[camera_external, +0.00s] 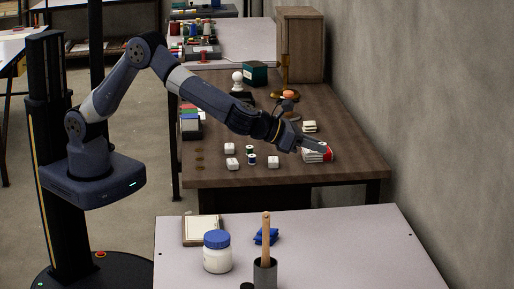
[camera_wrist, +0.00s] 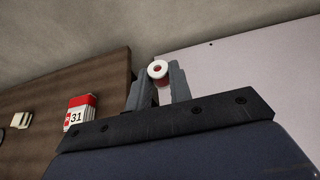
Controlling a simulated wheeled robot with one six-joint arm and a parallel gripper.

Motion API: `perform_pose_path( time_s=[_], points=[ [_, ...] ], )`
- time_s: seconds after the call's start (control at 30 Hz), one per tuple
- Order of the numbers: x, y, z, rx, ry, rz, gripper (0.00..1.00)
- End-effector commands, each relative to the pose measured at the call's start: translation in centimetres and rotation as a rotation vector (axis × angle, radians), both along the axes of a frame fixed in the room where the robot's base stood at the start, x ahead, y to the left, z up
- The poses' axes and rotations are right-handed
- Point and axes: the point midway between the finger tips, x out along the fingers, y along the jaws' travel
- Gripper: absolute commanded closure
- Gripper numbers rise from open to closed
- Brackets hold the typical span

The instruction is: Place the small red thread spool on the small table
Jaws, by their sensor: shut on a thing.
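My gripper (camera_wrist: 157,84) is shut on the small red thread spool (camera_wrist: 161,80), which has pale round ends and sits between the fingertips in the wrist view. In the external view my gripper (camera_external: 314,144) reaches over the right part of the brown wooden table; the spool cannot be made out there. A pale table (camera_external: 345,240) stands in the foreground. A pale surface (camera_wrist: 235,65) also shows beyond my gripper in the wrist view. I cannot tell which table is the small one.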

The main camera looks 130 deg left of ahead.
Motion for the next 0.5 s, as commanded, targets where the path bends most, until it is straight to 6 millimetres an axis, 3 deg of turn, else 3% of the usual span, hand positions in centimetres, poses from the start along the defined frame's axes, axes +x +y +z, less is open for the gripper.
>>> perform_pose_path(
  time_s=[0.3, 0.5],
  points=[
    [0.0, 0.0, -7.2, 0.001, 0.005, -0.004, 1.0],
    [0.0, 0.0, -9.3, 0.0, 0.001, -0.003, 1.0]
  ],
)
